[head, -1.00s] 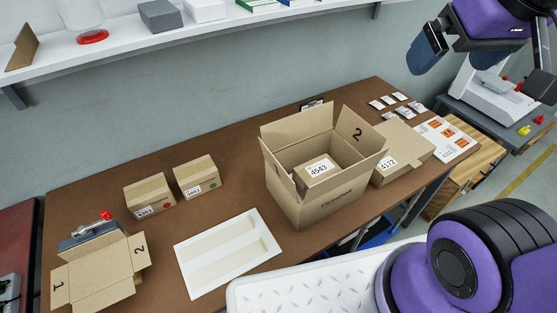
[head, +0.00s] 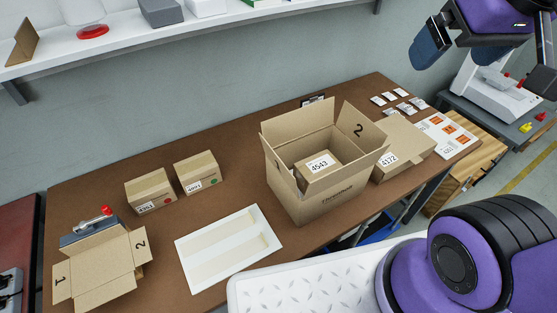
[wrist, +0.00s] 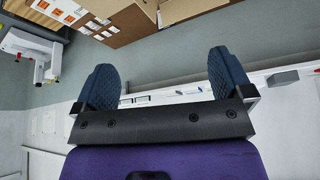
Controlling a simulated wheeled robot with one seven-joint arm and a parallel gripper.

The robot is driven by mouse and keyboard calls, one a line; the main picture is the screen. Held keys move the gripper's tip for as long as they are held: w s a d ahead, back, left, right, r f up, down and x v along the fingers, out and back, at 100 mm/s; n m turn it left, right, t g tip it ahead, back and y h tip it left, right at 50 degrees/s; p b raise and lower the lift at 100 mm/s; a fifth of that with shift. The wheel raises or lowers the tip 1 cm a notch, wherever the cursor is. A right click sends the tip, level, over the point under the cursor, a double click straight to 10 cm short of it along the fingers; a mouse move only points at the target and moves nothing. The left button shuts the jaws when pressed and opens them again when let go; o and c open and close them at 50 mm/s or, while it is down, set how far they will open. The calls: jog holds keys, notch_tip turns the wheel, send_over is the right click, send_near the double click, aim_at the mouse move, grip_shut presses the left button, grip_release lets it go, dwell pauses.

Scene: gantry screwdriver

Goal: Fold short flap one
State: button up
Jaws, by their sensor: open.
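The open cardboard box (head: 318,205) stands upright on the brown table, right of the middle in the head view. Its flaps stand up, and the flap marked 2 (head: 357,127) is the raised one at its far right. Inside lies a smaller carton labelled 4543 (head: 320,164). My gripper (head: 437,38) is at the top right of the head view, high above the table and well apart from the box. In the wrist view its two blue fingers (wrist: 163,85) are spread wide with nothing between them.
Two small cartons (head: 150,190) (head: 197,173) and a white panel (head: 228,250) lie left of the box. An unfolded box (head: 100,270) is at the lower left. A wall shelf (head: 150,39) runs along the back.

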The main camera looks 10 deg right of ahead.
jog(key=c, duration=0.3)
jog(key=shift+w+a, duration=0.2)
jog(key=shift+w, duration=0.15)
jog(key=c, duration=0.4)
jog(key=shift+g, duration=0.8)
jog(key=w+a, duration=0.1)
jog(key=w+f, duration=0.1)
jog(key=w, duration=0.1)
jog(key=w+a, duration=0.1)
jog(key=shift+w+a+f, duration=0.2)
jog(key=shift+w+a, duration=0.05)
jog(key=shift+a, duration=0.05)
grip_shut()
jog(key=n+g+h, duration=0.2)
jog(key=n+h, duration=0.1)
jog(key=h, duration=0.1)
send_over(279, 165)
jog(key=s+a, duration=0.1)
jog(key=a, duration=0.2)
notch_tip(279, 165, down, 15)
jog(key=s+a+f+h, duration=0.1)
jog(key=a+f, duration=0.7)
jog(key=w+d+f, duration=0.2)
jog(key=d+f, duration=0.5)
jog(key=d, duration=0.1)
jog(key=shift+f+n, duration=0.3)
